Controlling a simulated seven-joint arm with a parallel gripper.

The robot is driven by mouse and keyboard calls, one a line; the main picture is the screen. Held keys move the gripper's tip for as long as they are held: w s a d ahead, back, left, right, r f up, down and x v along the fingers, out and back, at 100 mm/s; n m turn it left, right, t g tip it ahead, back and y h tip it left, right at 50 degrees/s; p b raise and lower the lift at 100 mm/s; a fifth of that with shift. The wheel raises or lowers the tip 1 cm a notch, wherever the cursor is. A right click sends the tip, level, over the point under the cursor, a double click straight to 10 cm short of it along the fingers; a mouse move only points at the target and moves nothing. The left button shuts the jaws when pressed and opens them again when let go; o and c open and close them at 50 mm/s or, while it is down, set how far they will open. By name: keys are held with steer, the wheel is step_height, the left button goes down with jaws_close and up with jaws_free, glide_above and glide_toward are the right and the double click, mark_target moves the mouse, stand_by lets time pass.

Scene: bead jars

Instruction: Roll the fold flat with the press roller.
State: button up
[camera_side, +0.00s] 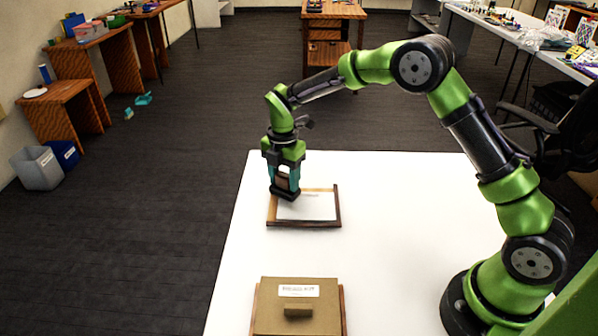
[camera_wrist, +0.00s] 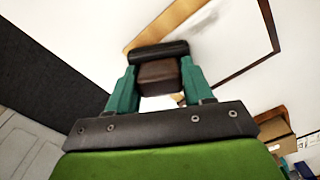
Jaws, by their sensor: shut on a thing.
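My gripper (camera_side: 285,180) is shut on the press roller, its teal fingers on either side of the brown handle block. The black roller (camera_side: 285,195) hangs below the fingers at the back left corner of a wooden-edged frame. In the wrist view the roller (camera_wrist: 158,54) lies across the fingertips, over or against the light wood edge; whether it touches is unclear. The frame (camera_side: 338,205) holds a white sheet (camera_side: 305,208), which also shows in the wrist view (camera_wrist: 222,40). A faint grey mark runs along the sheet's back; I cannot make out the fold clearly.
A brown box (camera_side: 270,318) with a white label and a raised block on top stands at the table's front. The white table (camera_side: 390,240) is clear between frame, box and my arm's base. Its left edge drops to a dark floor. Side furniture stands well away.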

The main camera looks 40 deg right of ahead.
steer(key=shift+f, duration=0.1)
stand_by(0.4)
steer(key=o, duration=0.6)
steer(key=shift+c, duration=0.2)
steer(key=c, duration=0.6)
steer(key=shift+o, duration=0.2)
steer(key=shift+s+d, duration=1.95)
steer(key=shift+s, duration=0.1)
steer(key=shift+s+d, duration=1.95)
step_height(320, 180, up, 7)
